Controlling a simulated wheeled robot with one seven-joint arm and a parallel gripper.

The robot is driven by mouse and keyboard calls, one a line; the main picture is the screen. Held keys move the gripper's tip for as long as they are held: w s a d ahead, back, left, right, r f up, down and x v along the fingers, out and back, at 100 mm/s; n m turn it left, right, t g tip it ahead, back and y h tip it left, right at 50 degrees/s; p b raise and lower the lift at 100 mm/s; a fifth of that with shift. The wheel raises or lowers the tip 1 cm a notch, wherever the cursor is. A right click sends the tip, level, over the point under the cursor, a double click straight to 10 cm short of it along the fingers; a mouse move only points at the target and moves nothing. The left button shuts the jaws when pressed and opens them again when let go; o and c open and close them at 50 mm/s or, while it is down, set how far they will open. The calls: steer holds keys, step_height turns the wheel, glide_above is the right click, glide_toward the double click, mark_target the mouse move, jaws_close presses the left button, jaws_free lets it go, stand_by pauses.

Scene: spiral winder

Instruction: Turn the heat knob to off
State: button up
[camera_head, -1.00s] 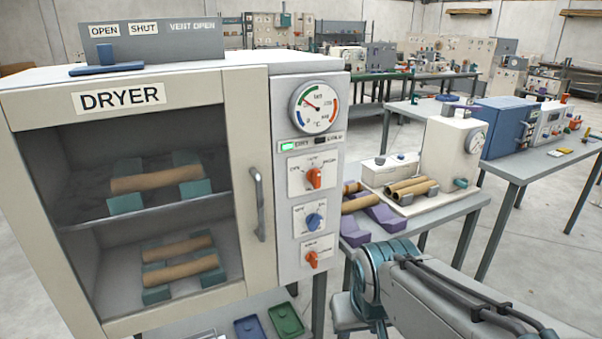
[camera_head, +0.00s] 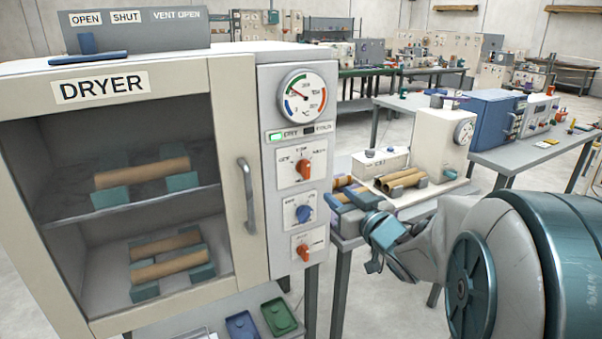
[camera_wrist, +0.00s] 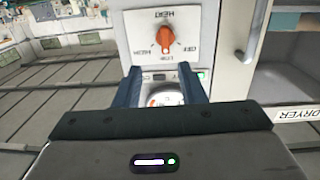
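The dryer's control panel (camera_head: 329,235) carries an orange upper knob (camera_head: 304,169) with labels around it, under the dial gauge (camera_head: 308,96). In the wrist view, which is upside down, this orange knob (camera_wrist: 171,41) stands on its white plate; its pointer seems to face the middle label, with what looks like OFF to one side. My gripper (camera_wrist: 161,76) shows two dark blue fingers, spread apart and empty. The knob lies beyond the fingertips, not between them. The gauge shows partly between the fingers. In the head view my arm's end (camera_head: 388,234) is right of the panel.
A blue knob (camera_head: 303,213) and a lower orange knob (camera_head: 303,251) sit below the upper one. The dryer door handle (camera_head: 247,196) stands left of the panel. A bench (camera_head: 420,206) with tubes and a cream machine (camera_head: 440,140) is to the right.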

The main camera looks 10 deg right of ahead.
mark_target(308, 171)
steer(key=shift+y, duration=0.4)
steer(key=x, duration=0.7)
steer(key=p+x, duration=0.1)
steer(key=x, duration=0.6)
steer(key=shift+s+a+r, duration=0.1)
steer(key=shift+r, duration=0.1)
jaws_close()
